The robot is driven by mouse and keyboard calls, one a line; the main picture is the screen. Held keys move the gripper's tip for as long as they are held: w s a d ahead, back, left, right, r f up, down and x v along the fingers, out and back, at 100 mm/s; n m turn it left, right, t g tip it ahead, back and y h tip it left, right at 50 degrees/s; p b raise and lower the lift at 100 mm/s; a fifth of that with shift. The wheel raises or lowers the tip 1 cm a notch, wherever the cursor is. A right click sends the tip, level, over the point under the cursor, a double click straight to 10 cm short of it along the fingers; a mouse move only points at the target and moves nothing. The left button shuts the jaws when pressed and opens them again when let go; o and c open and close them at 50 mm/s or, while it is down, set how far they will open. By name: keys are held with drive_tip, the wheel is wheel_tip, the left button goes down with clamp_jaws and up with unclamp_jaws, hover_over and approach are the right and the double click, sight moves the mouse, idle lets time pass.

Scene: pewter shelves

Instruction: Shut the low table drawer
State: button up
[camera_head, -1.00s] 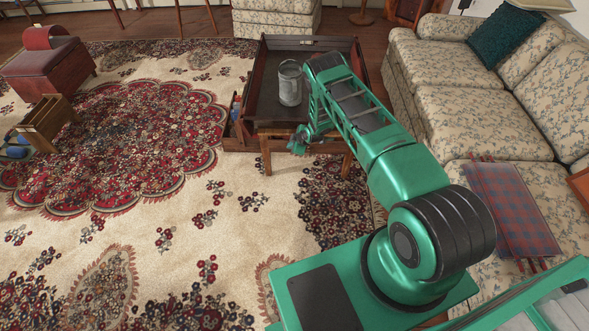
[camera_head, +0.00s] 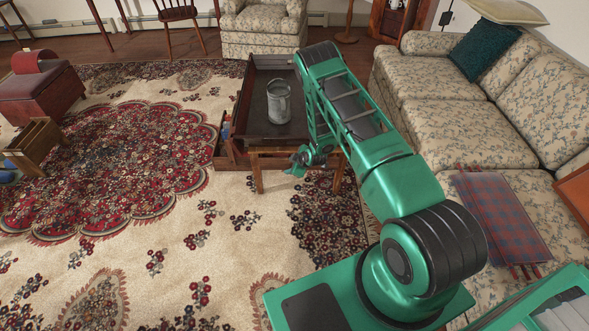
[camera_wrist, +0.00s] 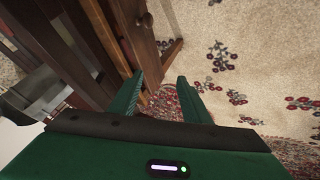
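The low dark-wood table (camera_head: 262,78) stands ahead of me, with a metal pitcher (camera_head: 279,104) on its tray-like top. A lighter wooden piece on legs (camera_head: 262,158) shows at its near side; I cannot tell from the head view how far the drawer is out. In the wrist view a brown wooden panel with a dark round knob, seemingly the drawer front (camera_wrist: 128,30), runs along the left of the fingers. My gripper (camera_head: 303,163) is low at the table's near side. In the wrist view my gripper (camera_wrist: 160,95) has its fingers apart with nothing between them. The left finger is close to the panel's edge; contact is unclear.
A floral sofa (camera_head: 440,115) stands to the right, with a plaid cloth item (camera_head: 500,215) at its near end. A small wooden box (camera_head: 35,147) and a red-brown seat (camera_head: 45,85) are at left. The patterned carpet (camera_head: 150,230) is open in front and left.

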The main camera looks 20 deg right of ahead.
drive_tip(key=s+d+f+m+t+h, duration=0.45)
drive_tip(key=f+m, duration=0.25)
drive_tip(key=m, duration=1)
drive_tip(key=x, duration=1)
drive_tip(key=shift+r+t+h, duration=0.25)
drive_tip(key=shift+t+h, duration=0.2)
drive_tip(key=shift+w, duration=0.1)
drive_tip(key=shift+c, duration=0.3)
